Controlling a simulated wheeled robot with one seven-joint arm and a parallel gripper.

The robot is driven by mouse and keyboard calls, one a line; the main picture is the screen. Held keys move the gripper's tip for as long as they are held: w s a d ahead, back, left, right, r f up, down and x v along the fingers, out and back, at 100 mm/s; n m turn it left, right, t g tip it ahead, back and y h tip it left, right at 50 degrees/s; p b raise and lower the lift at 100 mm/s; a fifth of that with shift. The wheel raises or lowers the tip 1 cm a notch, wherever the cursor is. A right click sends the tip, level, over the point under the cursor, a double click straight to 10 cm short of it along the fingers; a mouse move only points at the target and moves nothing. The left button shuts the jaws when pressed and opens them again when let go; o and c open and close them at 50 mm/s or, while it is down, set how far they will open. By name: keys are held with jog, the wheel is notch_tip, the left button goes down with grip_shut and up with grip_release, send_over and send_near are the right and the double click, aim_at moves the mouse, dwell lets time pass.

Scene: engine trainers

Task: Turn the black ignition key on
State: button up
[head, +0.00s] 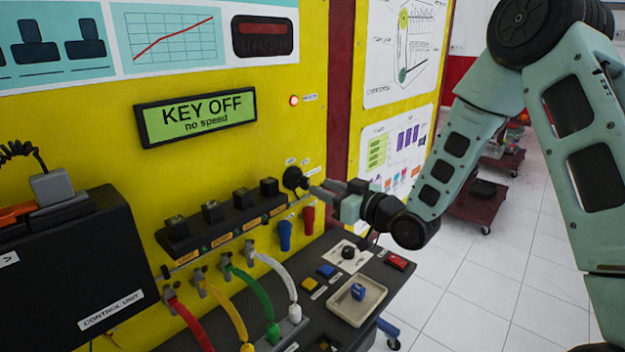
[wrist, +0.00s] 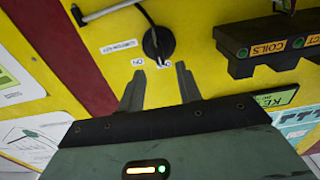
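The black ignition key (head: 293,178) is a round black knob on the yellow panel, right of the row of black blocks. In the wrist view the key (wrist: 158,43) lies just beyond my fingertips, with small white labels beside it. My gripper (head: 317,188) is close in front of the key, to its right in the head view. In the wrist view my gripper (wrist: 159,80) has its two fingers apart with nothing between them. No contact with the key shows. The display (head: 196,116) reads "KEY OFF, no speed".
The black block row (head: 222,226) juts from the panel left of the key. Below are coloured cables (head: 240,305), blue and red plugs (head: 309,219), and a dark bench with buttons and a beige tray (head: 372,300). A red light (head: 293,100) glows above. Open tiled floor lies right.

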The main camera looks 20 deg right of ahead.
aim_at(308, 182)
jog(key=shift+p+x, duration=0.55)
jog(key=shift+x, duration=1.75)
grip_shut()
jog(key=shift+m, duration=0.3)
jog(key=m, duration=0.7)
jog(key=m+b, duration=0.1)
jog(key=m, duration=0.3)
jog(key=shift+w+d+f, duration=0.15)
jog(key=shift+d+f, duration=0.05)
jog(key=shift+d, duration=0.15)
jog(key=shift+m, duration=0.3)
